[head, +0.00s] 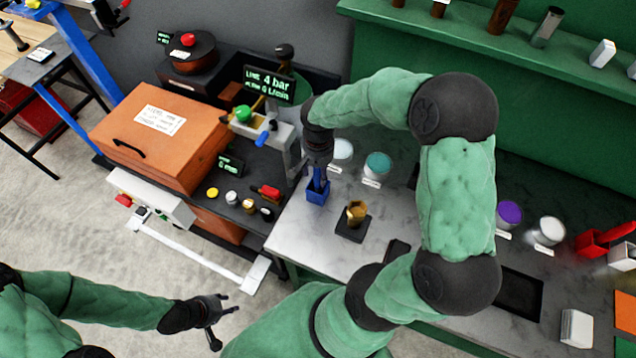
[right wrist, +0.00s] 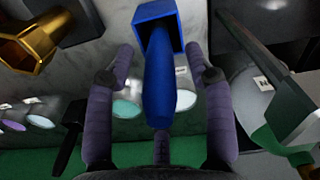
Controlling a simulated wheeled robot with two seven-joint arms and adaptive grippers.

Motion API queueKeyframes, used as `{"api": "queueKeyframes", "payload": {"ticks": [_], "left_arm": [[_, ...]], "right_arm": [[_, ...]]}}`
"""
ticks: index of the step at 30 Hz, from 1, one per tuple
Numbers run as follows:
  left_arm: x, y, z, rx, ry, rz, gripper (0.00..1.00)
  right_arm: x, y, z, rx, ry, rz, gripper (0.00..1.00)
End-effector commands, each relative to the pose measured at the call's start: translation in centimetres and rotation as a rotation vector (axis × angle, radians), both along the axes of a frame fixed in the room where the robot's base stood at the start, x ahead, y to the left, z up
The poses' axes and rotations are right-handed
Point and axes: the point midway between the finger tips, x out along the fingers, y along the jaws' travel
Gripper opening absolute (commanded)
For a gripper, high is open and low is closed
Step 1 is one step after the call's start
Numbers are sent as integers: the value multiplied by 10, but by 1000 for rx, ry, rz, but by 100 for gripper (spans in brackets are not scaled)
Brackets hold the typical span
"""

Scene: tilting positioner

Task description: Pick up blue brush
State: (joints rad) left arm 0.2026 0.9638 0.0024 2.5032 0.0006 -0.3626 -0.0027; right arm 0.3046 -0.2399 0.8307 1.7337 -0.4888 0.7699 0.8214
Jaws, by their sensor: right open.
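The blue brush (right wrist: 158,90) shows its rounded handle in the right wrist view, rising toward the camera from a square blue holder (right wrist: 153,14). In the head view the blue holder (head: 317,192) stands near the left end of the grey worktop (head: 310,235); my gripper mostly hides the brush there. My right gripper (head: 318,172) is above the holder, and in the wrist view (right wrist: 162,70) its open fingers are on either side of the handle, with gaps showing. My left gripper (head: 221,322) is open and empty over the floor at lower left.
A gold hexagonal part (head: 356,212) on a black base stands right of the holder. A white-filled jar (head: 341,149) and a teal-filled jar (head: 377,165) stand behind. A grey press-like device (head: 270,130) and an orange box (head: 160,135) are to the left.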

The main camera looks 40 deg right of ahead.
Motion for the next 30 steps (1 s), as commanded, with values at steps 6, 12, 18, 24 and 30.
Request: {"api": "queueKeyframes", "payload": {"ticks": [6, 12, 18, 24, 30], "left_arm": [[0, 0, 0, 0, 0, 0, 40], [0, 0, 0, 0, 0, 0, 40], [0, 0, 0, 0, 0, 0, 40], [0, 0, 3, 0, 0, 0, 40], [0, 0, 7, 0, 0, 0, 40]], "right_arm": [[0, 0, 0, 0, 0, 0, 31], [0, 0, 0, 0, 0, 0, 0], [0, 0, 1, 0, 0, 0, 0], [1, 0, 17, -2, -2, 1, 0], [1, 0, 55, -1, -4, 1, 0]]}}
